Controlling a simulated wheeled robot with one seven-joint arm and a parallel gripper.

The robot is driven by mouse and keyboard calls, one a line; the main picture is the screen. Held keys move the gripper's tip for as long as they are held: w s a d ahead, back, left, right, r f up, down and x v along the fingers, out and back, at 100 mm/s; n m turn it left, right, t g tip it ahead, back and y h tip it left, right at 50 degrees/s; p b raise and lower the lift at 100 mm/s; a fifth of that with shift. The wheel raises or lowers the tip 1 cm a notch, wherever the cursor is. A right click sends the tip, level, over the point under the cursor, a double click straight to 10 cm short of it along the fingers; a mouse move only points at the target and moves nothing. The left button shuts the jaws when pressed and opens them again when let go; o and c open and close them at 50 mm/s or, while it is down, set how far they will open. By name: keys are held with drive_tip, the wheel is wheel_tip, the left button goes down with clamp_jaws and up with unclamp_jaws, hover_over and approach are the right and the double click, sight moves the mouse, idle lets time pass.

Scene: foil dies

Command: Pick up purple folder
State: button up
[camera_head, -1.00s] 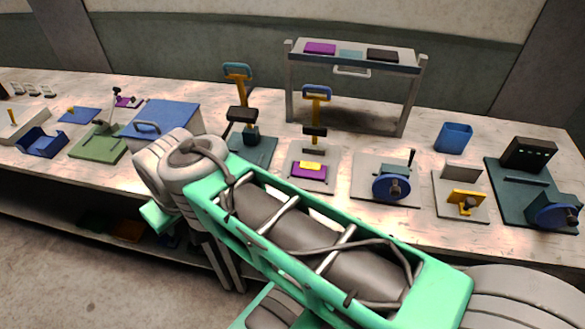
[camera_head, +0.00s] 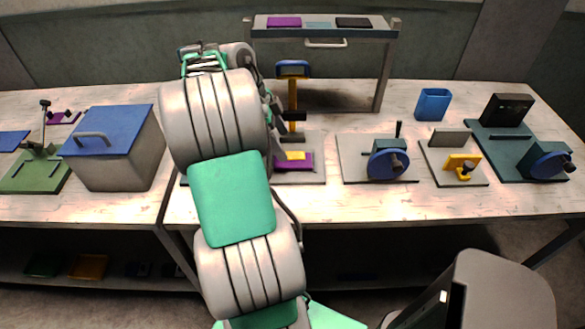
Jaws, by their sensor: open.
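Several purple pieces show, and I cannot tell which is the folder. One flat purple piece (camera_head: 284,22) lies on the raised shelf (camera_head: 394,34) at the back. Another purple piece (camera_head: 298,164) lies on the base of the yellow-handled press (camera_head: 292,96), with a yellow block (camera_head: 296,155) on it. A small purple piece (camera_head: 66,117) lies at the far left. My arm rises through the middle left and covers the press's left side. My gripper's fingers are hidden behind the arm, so I see no hold on anything.
A blue-lidded grey box (camera_head: 122,165) stands left of my arm. Right of the press are a blue-wheeled fixture (camera_head: 388,163), a yellow-clamp fixture (camera_head: 463,167), a blue bin (camera_head: 433,104) and a dark green station (camera_head: 505,150). The front table strip at right is clear.

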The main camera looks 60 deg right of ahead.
sight(292, 160)
drive_tip(key=x, duration=0.7)
drive_tip(key=shift+w+d+f, duration=0.1)
drive_tip(key=shift+w+f, duration=0.05)
drive_tip(key=shift+w, duration=0.1)
drive_tip(key=shift+c, duration=0.5)
drive_tip(key=c, duration=1.5)
